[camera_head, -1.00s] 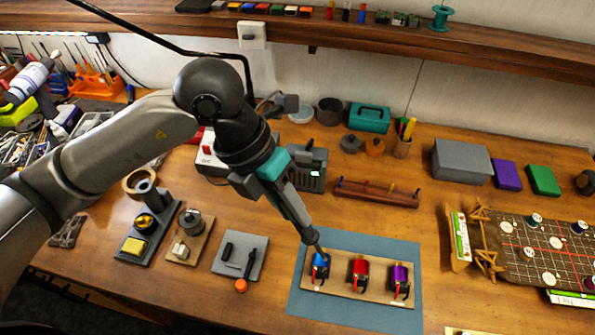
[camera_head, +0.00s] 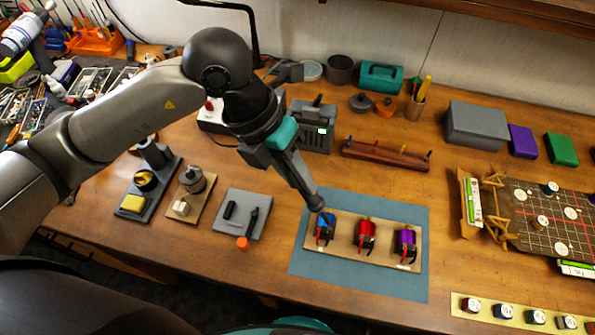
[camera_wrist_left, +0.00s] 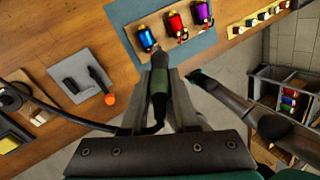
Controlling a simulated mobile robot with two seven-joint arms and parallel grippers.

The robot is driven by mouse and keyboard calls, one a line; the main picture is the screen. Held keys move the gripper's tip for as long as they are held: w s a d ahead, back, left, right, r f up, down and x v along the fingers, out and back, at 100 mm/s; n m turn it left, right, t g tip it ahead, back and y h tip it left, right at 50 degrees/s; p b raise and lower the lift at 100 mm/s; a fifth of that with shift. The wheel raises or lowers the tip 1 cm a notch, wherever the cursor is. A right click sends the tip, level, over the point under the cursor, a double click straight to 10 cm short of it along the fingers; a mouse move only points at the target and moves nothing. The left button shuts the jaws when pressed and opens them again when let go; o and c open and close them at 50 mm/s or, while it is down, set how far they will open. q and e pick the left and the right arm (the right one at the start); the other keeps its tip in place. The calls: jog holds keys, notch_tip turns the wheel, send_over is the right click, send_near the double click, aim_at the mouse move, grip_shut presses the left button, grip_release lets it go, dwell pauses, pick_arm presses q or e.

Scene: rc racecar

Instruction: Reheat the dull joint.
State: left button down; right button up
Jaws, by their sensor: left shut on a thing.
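Three small motors stand in a row on a tan board (camera_head: 345,254) on a blue-grey mat (camera_head: 310,272): blue (camera_head: 325,224), red (camera_head: 366,236) and purple (camera_head: 405,241). They also show at the top of the left wrist view: blue (camera_wrist_left: 146,38), red (camera_wrist_left: 175,23), purple (camera_wrist_left: 202,12). My left gripper (camera_head: 314,200) is shut on a soldering iron, whose dark green handle (camera_wrist_left: 160,92) shows between the fingers in the left wrist view. The iron points down at the blue motor; I cannot tell whether its tip touches. Which joint is dull is too small to tell.
A grey pad with dark tools (camera_head: 254,202), a stand with a yellow sponge (camera_head: 133,203) and a small tin on a board (camera_head: 192,181) lie left of the mat. A grey station (camera_head: 310,128) and a wooden rack (camera_head: 386,154) are behind. A game-like board (camera_head: 530,205) is right.

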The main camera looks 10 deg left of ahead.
pick_arm(q)
jog(key=shift+f+b, duration=0.45)
jog(key=shift+b, duration=0.2)
dwell(1.5)
jog(key=shift+f+b, duration=0.65)
dwell(1.1)
jog(key=shift+b, duration=0.3)
dwell(1.8)
dwell(0.6)
jog(key=shift+r+p, duration=2.15)
jog(key=shift+r, duration=0.9)
